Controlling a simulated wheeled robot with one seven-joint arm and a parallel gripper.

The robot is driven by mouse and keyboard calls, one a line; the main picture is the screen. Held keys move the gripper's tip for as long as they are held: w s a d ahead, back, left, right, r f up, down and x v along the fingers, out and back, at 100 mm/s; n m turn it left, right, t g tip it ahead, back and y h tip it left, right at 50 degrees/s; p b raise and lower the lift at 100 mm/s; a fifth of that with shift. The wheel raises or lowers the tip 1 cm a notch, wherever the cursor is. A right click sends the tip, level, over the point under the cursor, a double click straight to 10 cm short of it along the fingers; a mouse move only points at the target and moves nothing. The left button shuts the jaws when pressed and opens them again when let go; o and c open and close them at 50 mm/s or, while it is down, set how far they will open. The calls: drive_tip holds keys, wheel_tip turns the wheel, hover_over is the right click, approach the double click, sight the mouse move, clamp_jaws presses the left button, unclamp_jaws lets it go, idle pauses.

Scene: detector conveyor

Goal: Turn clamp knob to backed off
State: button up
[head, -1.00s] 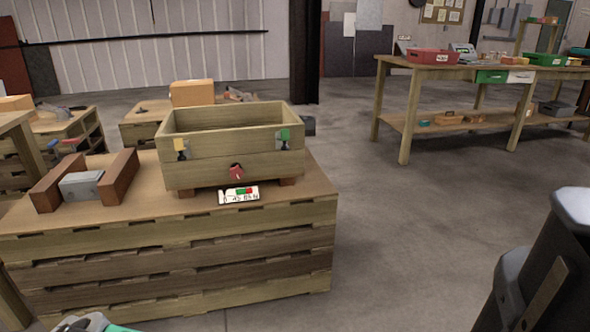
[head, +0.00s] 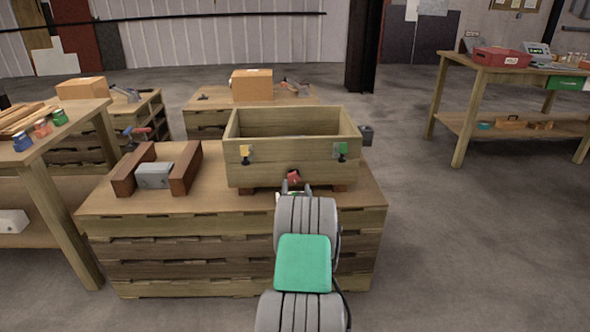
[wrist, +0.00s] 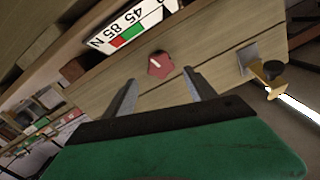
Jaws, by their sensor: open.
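The red clamp knob (head: 293,177) is on the front face of the wooden box (head: 250,176), low and near the middle. In the wrist view the knob (wrist: 160,64) shows a pale pointer mark and lies beyond and between the two fingers. My gripper (wrist: 158,86) is open and empty, its fingers apart on either side of the knob in the picture. I cannot tell the exact gap to it. A label with red and green bands and numbers (wrist: 130,32) is beside the knob; in the head view my arm mostly hides it.
The box stands on a stacked-timber bench (head: 130,222). A grey block (head: 155,175) lies between two brown wooden blocks at left. A yellow tag (head: 245,152) and a green tag (head: 342,149) with dark knobs are on the box front. Floor at right is clear.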

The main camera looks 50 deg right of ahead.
sight(295, 178)
drive_tip(key=b+x, duration=0.1)
drive_tip(key=x, duration=0.6)
drive_tip(key=shift+a+f+b, duration=0.1)
drive_tip(key=shift+b, duration=0.3)
drive_tip(key=shift+w+d, duration=0.25)
drive_tip(key=shift+c, duration=0.3)
drive_tip(key=c, duration=1.3)
